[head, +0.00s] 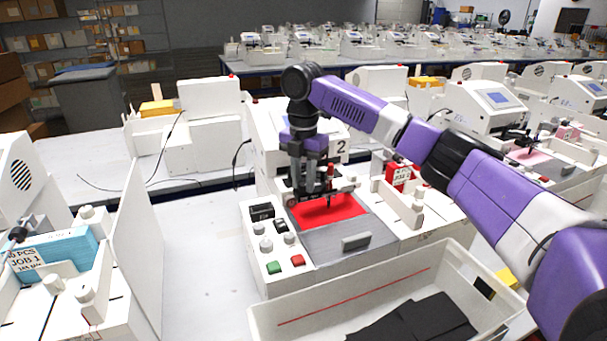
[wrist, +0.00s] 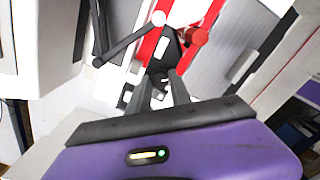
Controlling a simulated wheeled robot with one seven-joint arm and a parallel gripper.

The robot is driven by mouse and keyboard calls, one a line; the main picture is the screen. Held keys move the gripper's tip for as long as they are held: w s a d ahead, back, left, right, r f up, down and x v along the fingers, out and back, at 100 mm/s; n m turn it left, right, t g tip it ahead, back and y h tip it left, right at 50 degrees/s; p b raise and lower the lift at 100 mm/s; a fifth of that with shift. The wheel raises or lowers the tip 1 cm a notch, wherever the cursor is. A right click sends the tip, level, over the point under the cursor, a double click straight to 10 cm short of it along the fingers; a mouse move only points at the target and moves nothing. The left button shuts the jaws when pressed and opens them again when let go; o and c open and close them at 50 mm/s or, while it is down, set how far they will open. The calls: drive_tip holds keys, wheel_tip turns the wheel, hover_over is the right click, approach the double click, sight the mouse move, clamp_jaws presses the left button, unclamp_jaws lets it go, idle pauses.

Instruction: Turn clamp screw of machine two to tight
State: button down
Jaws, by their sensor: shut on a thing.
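Machine two (head: 212,128) is not the labelled body; the white pen plotter marked "2" (head: 341,147) stands in the middle of the head view. Its red pen (head: 330,178) stands upright in the dark carriage over a red sheet; the pen's red top also shows in the wrist view (wrist: 196,37). My gripper (head: 297,188) reaches down at the carriage, just left of the pen. In the wrist view my gripper (wrist: 160,90) has its fingers close together at the carriage, shut on a small part, the clamp screw, mostly hidden between them. Its turn position cannot be told.
A control panel with green (head: 274,267) and red (head: 298,260) buttons is at the machine's front left. A white bin (head: 290,318) with black sheets stands in front. Another plotter with blue card (head: 60,255) stands at left. Bare table lies between them.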

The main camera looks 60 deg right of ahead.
drive_tip(key=m+p, duration=0.4)
drive_tip(key=shift+r+m, duration=0.2)
drive_tip(key=shift+m, duration=0.1)
drive_tip(key=m+p, duration=0.4)
drive_tip(key=m, duration=0.1)
drive_tip(key=shift+m+p, duration=0.3)
drive_tip(key=shift+p, duration=0.05)
drive_tip(key=m+p, duration=0.2)
drive_tip(key=m, duration=0.1)
drive_tip(key=shift+f+m, duration=0.1)
drive_tip(key=shift+m, duration=0.2)
drive_tip(key=shift+d+f+m+p, duration=0.1)
drive_tip(key=shift+m+p, duration=0.25)
drive_tip(key=shift+m, duration=1.55)
drive_tip(key=c, duration=1.2)
unclamp_jaws()
drive_tip(key=shift+w, duration=0.1)
drive_tip(key=shift+o, duration=0.2)
